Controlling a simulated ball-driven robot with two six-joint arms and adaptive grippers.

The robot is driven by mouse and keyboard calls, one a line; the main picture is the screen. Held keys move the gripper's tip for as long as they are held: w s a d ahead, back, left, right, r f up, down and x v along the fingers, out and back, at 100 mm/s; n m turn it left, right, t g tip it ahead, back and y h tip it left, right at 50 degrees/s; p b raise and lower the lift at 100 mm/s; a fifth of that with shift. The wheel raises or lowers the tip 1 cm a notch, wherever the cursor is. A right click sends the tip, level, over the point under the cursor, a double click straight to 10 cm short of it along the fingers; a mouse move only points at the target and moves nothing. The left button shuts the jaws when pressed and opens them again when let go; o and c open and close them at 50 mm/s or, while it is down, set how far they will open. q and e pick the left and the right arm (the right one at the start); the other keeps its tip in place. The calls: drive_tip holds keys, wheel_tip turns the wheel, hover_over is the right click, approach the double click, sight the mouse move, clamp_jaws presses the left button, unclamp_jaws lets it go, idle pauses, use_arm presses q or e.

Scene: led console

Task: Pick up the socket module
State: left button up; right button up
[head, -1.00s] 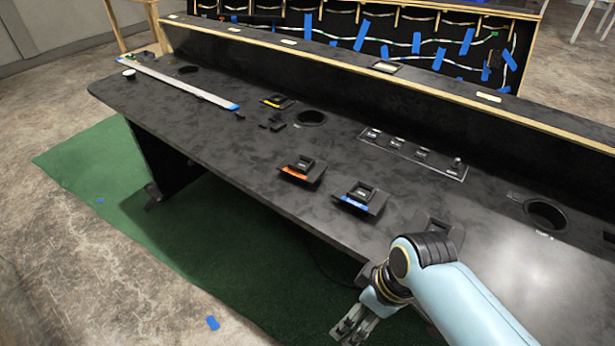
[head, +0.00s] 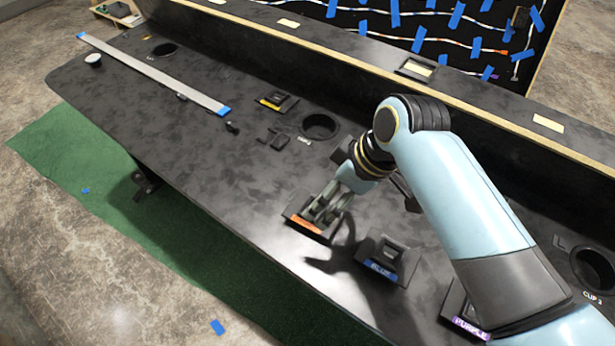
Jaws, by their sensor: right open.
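Several black modules with raised black blocks and coloured labels lie on the dark console top; I cannot tell which one the task means. My right gripper (head: 325,208) is open, pointing down over the orange-labelled module (head: 303,224) and covering much of it. I cannot tell whether the fingers touch it. To its right is the blue-labelled module (head: 389,260). The purple-labelled module (head: 464,315) is nearer the bottom right, partly behind my right arm. A yellow-labelled module (head: 276,103) lies farther back. My left gripper is not in view.
A round hole (head: 320,126) lies behind my gripper, with small black pieces (head: 272,137) beside it. A long grey strip (head: 155,75) lies at the left. A raised ledge (head: 330,50) runs along the back. The console's front left is clear.

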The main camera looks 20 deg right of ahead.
sight(321, 212)
drive_tip(key=shift+w+a+f, duration=0.15)
drive_tip(key=shift+w+f, duration=0.45)
drive_tip(key=shift+f, duration=0.1)
drive_tip(key=x, duration=0.3)
drive_tip(key=shift+s+a+f, duration=0.15)
drive_tip(key=shift+f, duration=0.35)
drive_tip(key=x, duration=0.4)
drive_tip(key=shift+s+a+f+b, duration=0.1)
drive_tip(key=shift+s+f+b, duration=0.05)
drive_tip(key=shift+f+b, duration=0.2)
drive_tip(key=shift+f, duration=0.15)
drive_tip(key=shift+c, duration=1.7)
drive_tip(key=c, duration=0.9)
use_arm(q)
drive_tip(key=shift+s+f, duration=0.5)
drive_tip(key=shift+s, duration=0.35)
use_arm(e)
drive_tip(key=shift+c, duration=0.4)
